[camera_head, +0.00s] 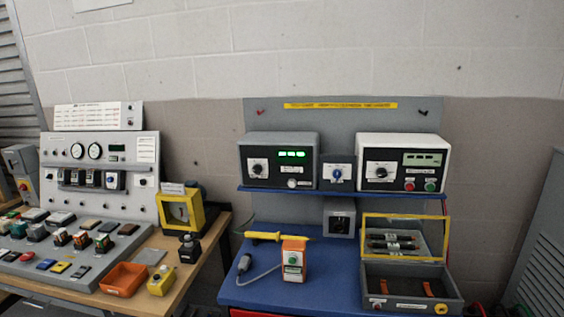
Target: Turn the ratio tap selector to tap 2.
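Three boxes with rotary knobs stand side by side on the blue shelf over the blue bench. The dark left box (277,146) has a black knob on a white dial (257,168) and a lit green display. The small middle box (325,164) has a blue knob (337,174) on its face. My gripper is not in view.
On the blue bench (340,273) are an orange tester (293,259), a yellow probe (265,236), a grey box with a dial (339,218) and an open yellow-framed case (410,288). A wooden bench (178,279) at left holds a meter panel (103,179) and several parts.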

